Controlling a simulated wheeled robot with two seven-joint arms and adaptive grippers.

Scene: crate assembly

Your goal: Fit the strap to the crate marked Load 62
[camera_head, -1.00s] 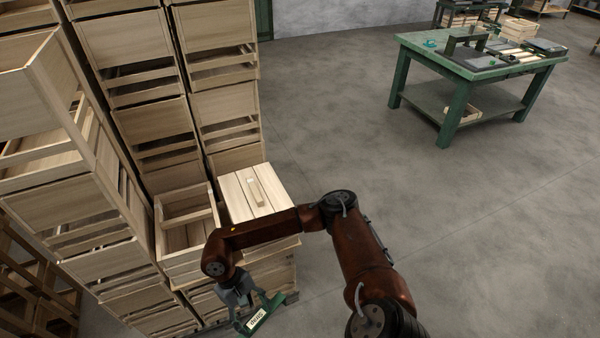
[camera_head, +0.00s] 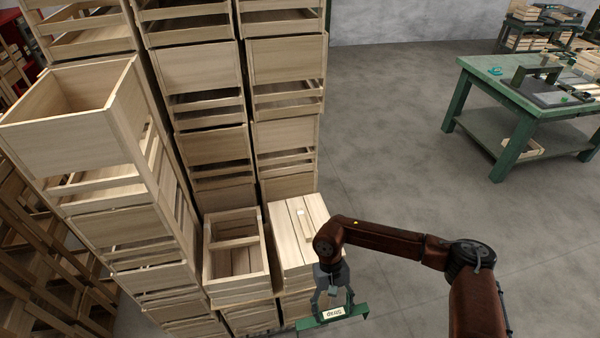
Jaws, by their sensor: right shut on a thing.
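The strap (camera_head: 361,311) is a green bar with a white label, seen low in the head view. My right gripper (camera_head: 333,303) is shut on it and holds it level, in front of the near side of a closed crate. That wooden crate (camera_head: 284,225) has a slatted lid with a small raised block (camera_head: 305,224) on top. I cannot read a Load 62 mark on any crate, so I cannot tell which crate bears it. I cannot tell whether the strap touches the crate. My left gripper is out of view.
An open, empty crate (camera_head: 209,262) stands left of the lidded one. Tall crate stacks (camera_head: 209,75) rise behind and at the left (camera_head: 75,137). A green workbench (camera_head: 485,70) with tools stands at the upper right. The floor between is clear.

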